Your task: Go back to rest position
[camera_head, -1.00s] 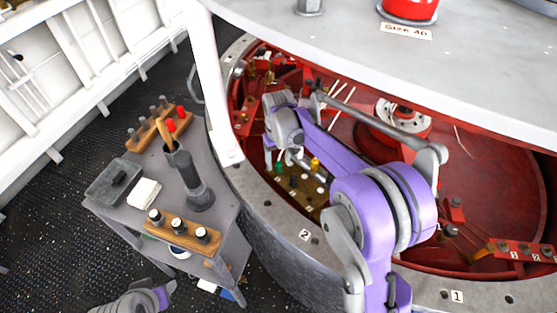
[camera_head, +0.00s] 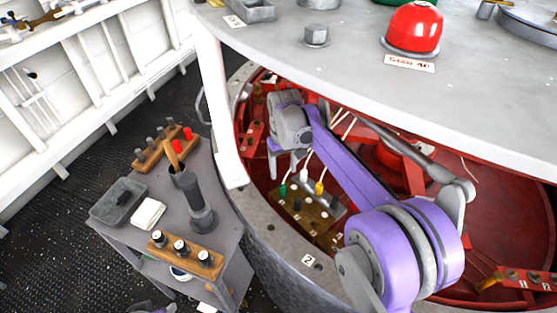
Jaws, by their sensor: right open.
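My right arm, purple and grey, reaches from the bottom right into the red-lined opening of the round drum. Its gripper (camera_head: 284,163) hangs inside the near left part of the opening, jaws pointing down, open with nothing seen between them. Just below and right of it is a small panel (camera_head: 297,208) with green, white and yellow plugs and pale cables. The gripper appears apart from the panel, though the gap is hard to judge. Only a sliver of my left arm shows at the bottom left edge; its gripper is out of view.
A white post (camera_head: 219,110) and grey top plate (camera_head: 350,60) border the opening.

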